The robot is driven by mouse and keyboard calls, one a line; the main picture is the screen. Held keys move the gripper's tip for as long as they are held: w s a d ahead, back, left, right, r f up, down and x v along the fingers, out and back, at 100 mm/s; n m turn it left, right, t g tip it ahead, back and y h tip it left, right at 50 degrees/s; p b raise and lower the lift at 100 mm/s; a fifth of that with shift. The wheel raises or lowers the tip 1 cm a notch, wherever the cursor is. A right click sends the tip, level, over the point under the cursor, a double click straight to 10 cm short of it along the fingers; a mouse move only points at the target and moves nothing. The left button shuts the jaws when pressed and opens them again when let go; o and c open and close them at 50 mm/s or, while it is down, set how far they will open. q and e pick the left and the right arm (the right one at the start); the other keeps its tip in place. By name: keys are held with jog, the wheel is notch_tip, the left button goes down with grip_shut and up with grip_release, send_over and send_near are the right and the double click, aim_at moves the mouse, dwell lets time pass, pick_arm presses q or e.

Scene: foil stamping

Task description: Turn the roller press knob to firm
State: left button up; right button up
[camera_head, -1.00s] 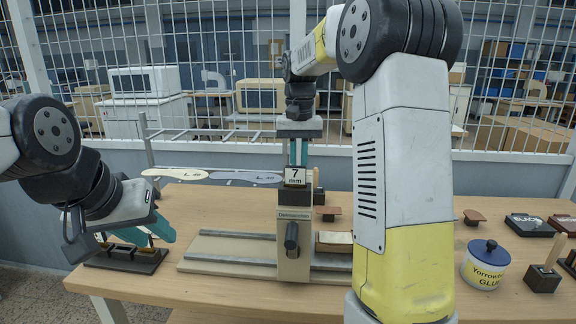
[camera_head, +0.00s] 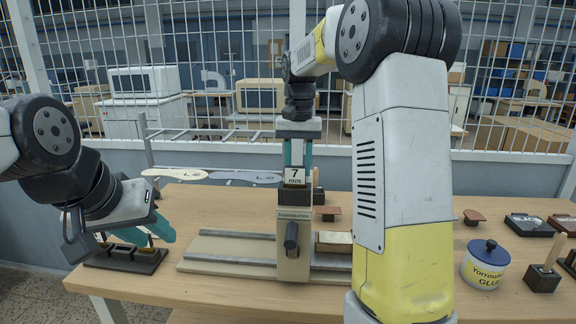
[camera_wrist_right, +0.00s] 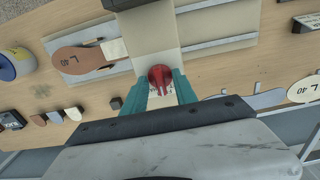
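The roller press (camera_head: 293,250) is a beige upright housing on a long base with rails, in the middle of the table.
A glue jar (camera_head: 485,264), a wooden-handled tool (camera_head: 543,272) and dark ink pads (camera_head: 528,224) stand at the right. A mesh fence closes the back.

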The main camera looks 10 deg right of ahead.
jog(key=shift+r, duration=0.15)
notch_tip(320, 180, up, 8)
jog(key=shift+f, duration=0.2)
jog(key=shift+s, duration=0.1)
dwell(0.4)
